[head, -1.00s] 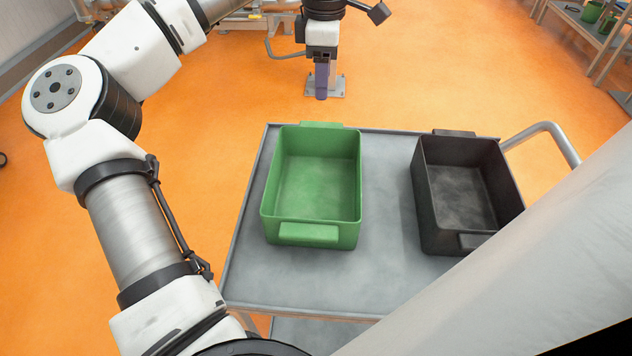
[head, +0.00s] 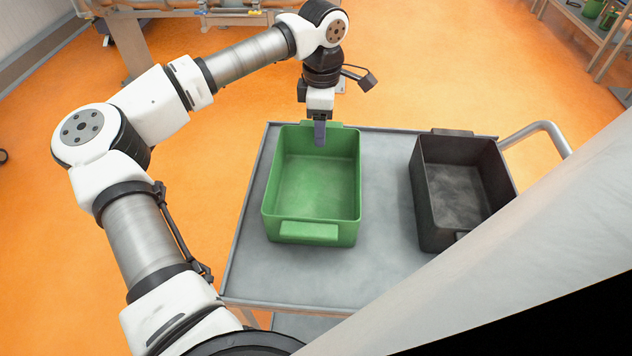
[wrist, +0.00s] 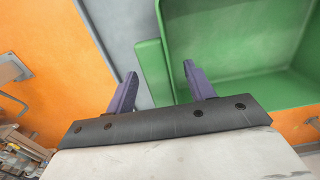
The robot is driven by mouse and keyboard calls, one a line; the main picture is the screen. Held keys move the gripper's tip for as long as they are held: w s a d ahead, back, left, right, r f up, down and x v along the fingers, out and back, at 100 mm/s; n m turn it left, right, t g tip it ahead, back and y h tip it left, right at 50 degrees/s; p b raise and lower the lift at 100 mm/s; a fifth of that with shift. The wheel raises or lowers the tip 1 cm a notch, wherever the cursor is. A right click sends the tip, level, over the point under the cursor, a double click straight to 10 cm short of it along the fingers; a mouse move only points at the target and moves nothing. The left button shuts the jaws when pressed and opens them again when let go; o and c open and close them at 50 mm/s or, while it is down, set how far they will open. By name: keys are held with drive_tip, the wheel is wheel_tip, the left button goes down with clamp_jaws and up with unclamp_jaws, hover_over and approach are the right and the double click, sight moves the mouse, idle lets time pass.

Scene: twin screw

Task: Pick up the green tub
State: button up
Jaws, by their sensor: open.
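The green tub (head: 312,190) is an empty open box with a tab handle at its near end and another at its far end. It stands upright on the grey cart top (head: 385,270). My gripper (head: 320,140) is at the tub's far end, by the far handle. In the wrist view my gripper (wrist: 160,80) is open, with purple fingers apart and nothing held. The tub's handle (wrist: 154,72) shows between the fingers, and the tub's wall (wrist: 172,50) runs beside the right finger. I cannot tell whether the fingers touch the tub.
A black tub (head: 465,190) stands to the right on the same cart, with bare cart top between the tubs. The cart's curved handle (head: 545,130) is at the right. A shelf with green items (head: 592,10) is at the far right back.

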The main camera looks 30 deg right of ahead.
clamp_jaws()
drive_tip(key=shift+r, duration=0.1)
idle(0.3)
